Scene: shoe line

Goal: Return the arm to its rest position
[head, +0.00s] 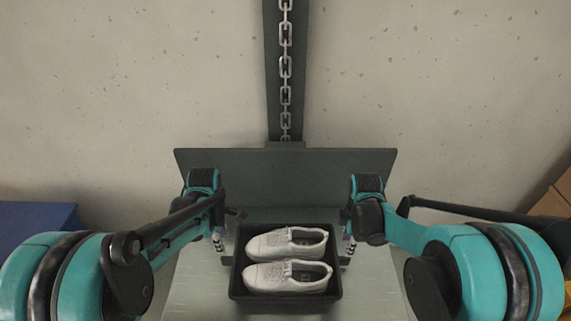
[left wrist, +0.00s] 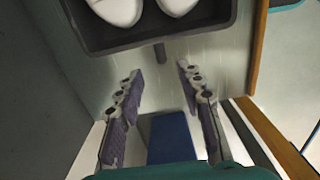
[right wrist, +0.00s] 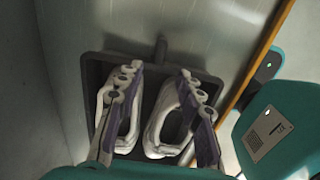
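A pair of white shoes (head: 288,260) lies side by side in a black tray (head: 238,262) on the table, toes to the left. My left gripper (head: 222,243) hangs at the left of the tray; in the left wrist view its fingers (left wrist: 158,85) are apart with nothing between them, and the tray edge is beyond them. My right gripper (head: 347,248) is at the right side of the tray. In the right wrist view its fingers (right wrist: 160,75) are apart, in front of the shoes (right wrist: 165,120); I see no contact.
The table (head: 195,285) is bare around the tray, with a dark upright panel (head: 285,175) at its back. A chain (head: 285,68) runs up a dark post behind it. A blue box (head: 30,220) stands at the left and a brown box (head: 558,195) at the right.

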